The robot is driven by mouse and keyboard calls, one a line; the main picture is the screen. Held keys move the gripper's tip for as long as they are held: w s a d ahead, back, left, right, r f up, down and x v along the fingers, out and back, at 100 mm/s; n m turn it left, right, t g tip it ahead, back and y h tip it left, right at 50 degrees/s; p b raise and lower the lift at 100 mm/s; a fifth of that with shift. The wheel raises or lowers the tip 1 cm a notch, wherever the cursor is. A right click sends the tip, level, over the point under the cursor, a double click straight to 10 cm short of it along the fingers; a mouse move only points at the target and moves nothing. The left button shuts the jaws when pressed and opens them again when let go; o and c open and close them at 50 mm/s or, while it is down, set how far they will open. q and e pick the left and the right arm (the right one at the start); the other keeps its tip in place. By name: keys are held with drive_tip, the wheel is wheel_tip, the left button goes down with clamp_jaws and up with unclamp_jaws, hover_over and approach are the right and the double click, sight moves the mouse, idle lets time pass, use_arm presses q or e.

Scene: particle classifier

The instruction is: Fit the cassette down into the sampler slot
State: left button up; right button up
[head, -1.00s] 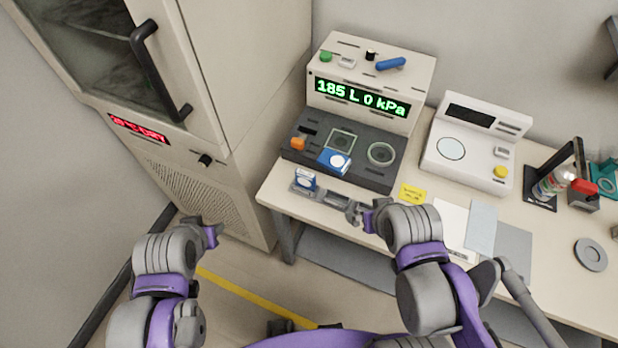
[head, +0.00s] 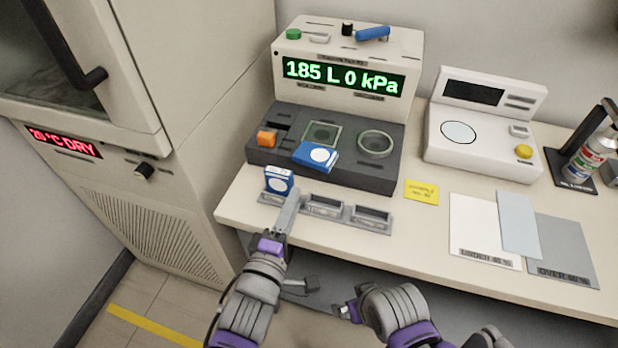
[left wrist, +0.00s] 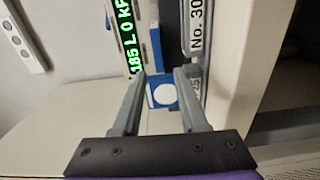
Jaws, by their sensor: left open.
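A blue cassette (head: 279,180) with a white round face stands upright in the leftmost bay of a grey rack (head: 343,212) at the table's front edge. My left gripper (head: 291,198) is open at this cassette. In the left wrist view the cassette (left wrist: 162,92) shows between the two fingers of the left gripper (left wrist: 160,82); whether they touch it cannot be told. The sampler (head: 390,178) is a dark console behind the rack, with a square framed recess and a round ring on top. A blue piece with a white disc (head: 316,156) sits tilted at its front. My right gripper (head: 347,308) is low, before the table.
A green display (head: 343,76) reads 185 L 0 kPa. A white instrument (head: 483,140), yellow note (head: 421,192) and paper sheets (head: 485,230) lie to the right. A tall cabinet (head: 190,120) flanks the table's left.

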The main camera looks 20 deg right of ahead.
sight(312, 166)
use_arm(q)
drive_tip(key=shift+d, duration=0.3)
drive_tip(key=shift+w+d, duration=0.15)
drive_tip(key=x, duration=0.7)
drive_tip(key=shift+w+d+p, duration=0.25)
drive_tip(key=shift+w+p, duration=0.05)
drive_tip(key=shift+p, duration=0.1)
drive_tip(key=shift+x, duration=0.75)
drive_tip(key=shift+r, duration=0.1)
drive_tip(key=shift+c, duration=0.2)
clamp_jaws()
